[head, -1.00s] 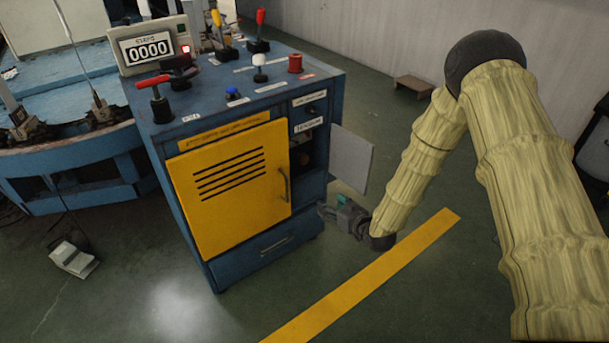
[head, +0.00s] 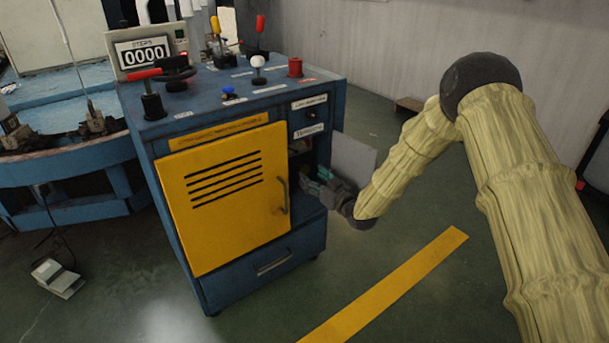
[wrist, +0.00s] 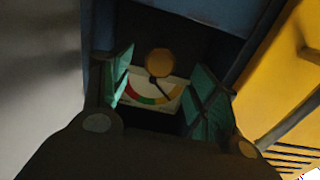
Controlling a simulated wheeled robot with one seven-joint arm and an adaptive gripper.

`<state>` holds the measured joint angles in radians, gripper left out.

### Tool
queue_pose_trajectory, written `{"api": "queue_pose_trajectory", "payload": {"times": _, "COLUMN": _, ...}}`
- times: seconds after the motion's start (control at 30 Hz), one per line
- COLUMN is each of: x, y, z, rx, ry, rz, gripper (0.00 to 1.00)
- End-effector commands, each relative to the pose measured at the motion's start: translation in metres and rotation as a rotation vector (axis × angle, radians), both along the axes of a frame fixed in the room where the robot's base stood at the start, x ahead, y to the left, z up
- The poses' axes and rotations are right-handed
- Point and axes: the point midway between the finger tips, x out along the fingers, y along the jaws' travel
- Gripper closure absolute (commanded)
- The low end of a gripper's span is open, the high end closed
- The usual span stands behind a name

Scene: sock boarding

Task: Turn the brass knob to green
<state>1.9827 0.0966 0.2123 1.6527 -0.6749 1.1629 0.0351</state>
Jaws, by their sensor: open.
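The brass knob (wrist: 159,62) shows in the wrist view, inside a dark compartment. Below it is a white dial plate (wrist: 180,82) with coloured arc segments, green among them. A dark pointer runs from the knob toward the lower right, away from the green part at lower left. My gripper (wrist: 160,92) is open, its two teal-padded fingers on either side of the dial, with nothing between them that I can see held. In the head view my gripper (head: 314,182) is at the compartment opening on the cabinet's right side; the knob is hidden there.
The blue cabinet (head: 235,98) has a shut yellow door (head: 225,225) left of the compartment. An open grey flap door (head: 354,158) stands right of my gripper. Levers and buttons sit on top. The floor by the yellow stripe (head: 400,280) is clear.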

Motion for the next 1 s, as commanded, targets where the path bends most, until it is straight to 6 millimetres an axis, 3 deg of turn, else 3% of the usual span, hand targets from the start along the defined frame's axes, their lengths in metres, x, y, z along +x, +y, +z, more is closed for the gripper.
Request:
{"api": "queue_pose_trajectory", "payload": {"times": 0.3, "x": 0.034, "y": 0.025, "z": -0.003, "rx": -0.001, "ry": 0.0, "rz": 0.001, "gripper": 0.4}}
{"api": "queue_pose_trajectory", "payload": {"times": 0.77, "x": 0.043, "y": 0.031, "z": -0.001, "rx": -0.001, "ry": 0.001, "rz": 0.0, "gripper": 0.4}}
{"api": "queue_pose_trajectory", "payload": {"times": 1.0, "x": 0.043, "y": 0.031, "z": 0.0, "rx": -0.001, "ry": 0.001, "rz": 0.0, "gripper": 0.8}}
